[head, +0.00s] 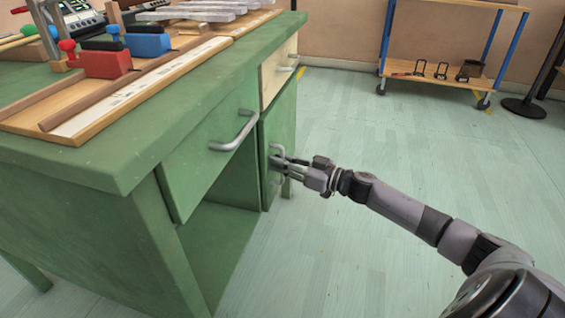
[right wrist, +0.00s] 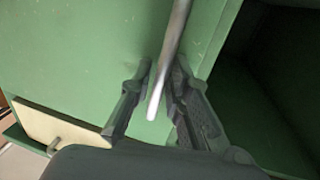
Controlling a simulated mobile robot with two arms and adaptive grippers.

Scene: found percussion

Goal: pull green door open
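The green door (head: 281,125) is the lower right panel of the green desk's front, below a cream drawer (head: 276,75). It looks flush with the desk front. Its grey metal handle (head: 276,151) also shows in the right wrist view (right wrist: 172,45) as a bar running between my fingers. My right gripper (head: 284,166) is at this handle, with one finger on each side of it. In the right wrist view, its fingers (right wrist: 163,65) are apart, with a gap beside the left one. Contact with the right finger cannot be told. My left gripper is not in view.
The desk top (head: 200,95) carries a red block (head: 107,63), a blue block (head: 148,44) and metal bars. A green drawer with a handle (head: 236,132) sits left of the door, above an open space. Clear floor (head: 400,140) lies right; a wheeled cart (head: 440,77) stands behind.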

